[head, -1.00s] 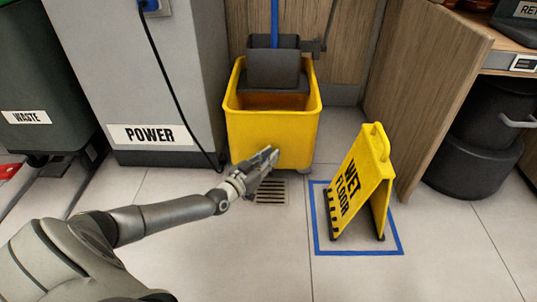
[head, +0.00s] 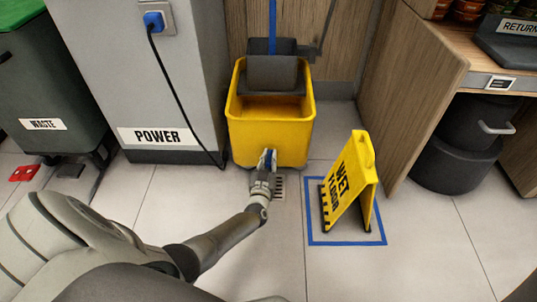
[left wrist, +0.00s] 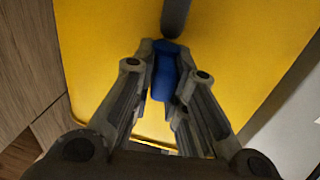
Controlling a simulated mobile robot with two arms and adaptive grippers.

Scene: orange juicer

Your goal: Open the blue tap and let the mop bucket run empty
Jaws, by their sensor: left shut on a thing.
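The yellow mop bucket (head: 268,136) stands upright against the wooden panel in the head view, with a dark wringer on top and some brownish contents inside. The blue tap (left wrist: 164,78) is low on its front face; in the left wrist view it sits between my fingers, its upper end near a dark rod-like part. My left gripper (head: 267,160) is at the bucket's lower front and is shut on the blue tap, which it also shows in the left wrist view (left wrist: 164,90). I cannot see any water flowing. My right gripper is not in view.
A floor drain (head: 279,187) lies just before the bucket, partly behind my arm. A yellow wet-floor sign (head: 349,186) stands in a blue square (head: 346,239) at right. The POWER cabinet (head: 185,75) with its black cable is close at left. Dark pots (head: 458,150) stand under the right counter.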

